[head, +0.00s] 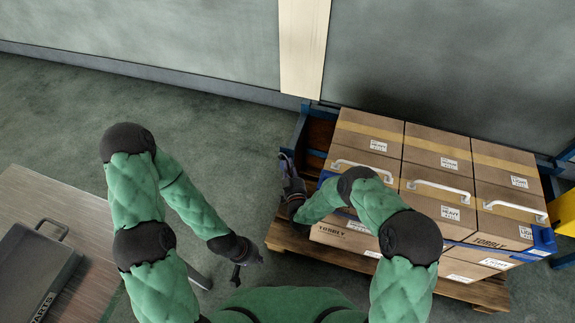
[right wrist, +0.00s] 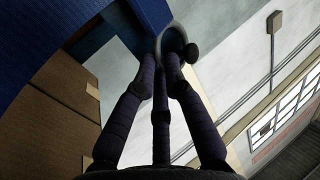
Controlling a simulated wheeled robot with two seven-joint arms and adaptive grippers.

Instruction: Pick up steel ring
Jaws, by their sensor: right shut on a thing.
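In the head view my right gripper (head: 285,160) points up, left of the box stack, and the ring is too small there to make out clearly. My left gripper (head: 238,272) hangs low near the middle, away from the ring. Its fingers are too small and dark to tell whether they are open.
Several cardboard boxes (head: 440,150) with white handles stand on a wooden pallet (head: 470,293) at right, close beside my right arm. A blue frame (head: 302,125) stands behind them. A wooden table (head: 35,185) holds a grey case (head: 35,275) at left. The middle floor is clear.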

